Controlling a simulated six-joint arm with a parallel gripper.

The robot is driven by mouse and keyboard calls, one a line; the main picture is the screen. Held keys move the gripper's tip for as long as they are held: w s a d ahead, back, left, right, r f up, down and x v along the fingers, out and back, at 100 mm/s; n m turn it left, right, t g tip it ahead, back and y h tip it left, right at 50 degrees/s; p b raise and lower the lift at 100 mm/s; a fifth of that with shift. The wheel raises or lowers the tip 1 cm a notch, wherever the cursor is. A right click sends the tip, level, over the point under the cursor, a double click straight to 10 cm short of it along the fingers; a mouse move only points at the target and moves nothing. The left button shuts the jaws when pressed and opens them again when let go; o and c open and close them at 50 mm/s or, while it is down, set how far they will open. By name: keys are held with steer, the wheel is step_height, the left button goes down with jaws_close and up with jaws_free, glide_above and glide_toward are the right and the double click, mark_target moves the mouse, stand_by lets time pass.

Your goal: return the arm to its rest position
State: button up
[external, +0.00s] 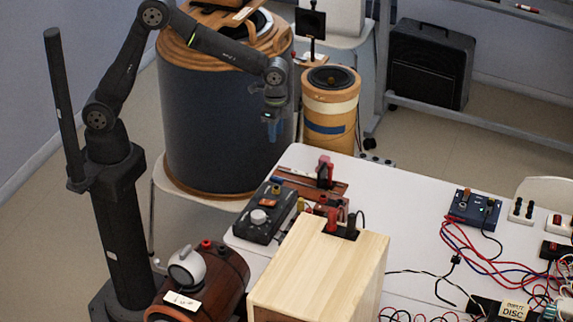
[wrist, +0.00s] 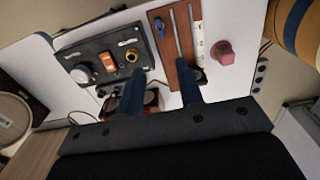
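My gripper (external: 272,132) hangs from my raised, bent arm, fingers pointing down, in front of the large dark drum and above the far left part of the white table. In the wrist view its two blue fingers (wrist: 162,88) stand apart with a gap between them, so it is open. I see nothing held. Part of a dark and red object shows between the fingers, below them. A black control box (external: 258,222) with a pale knob and a brown slider board (external: 325,187) lie on the table under the gripper; the box (wrist: 103,60) and board (wrist: 176,45) also show in the wrist view.
A large dark drum (external: 215,125) and a tan cylinder (external: 330,108) stand behind the table (external: 400,195). A pale wooden box (external: 320,265) is at the front. A brown cylinder (external: 222,280) lies near my base. Red, blue and black wires (external: 480,255) spread at right.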

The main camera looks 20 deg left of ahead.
mark_target(276, 178)
steer(key=shift+f, duration=0.1)
step_height(276, 178, down, 17)
steer(key=shift+f, duration=0.2)
stand_by(0.4)
steer(key=shift+n, duration=0.3)
steer(key=shift+r, duration=0.2)
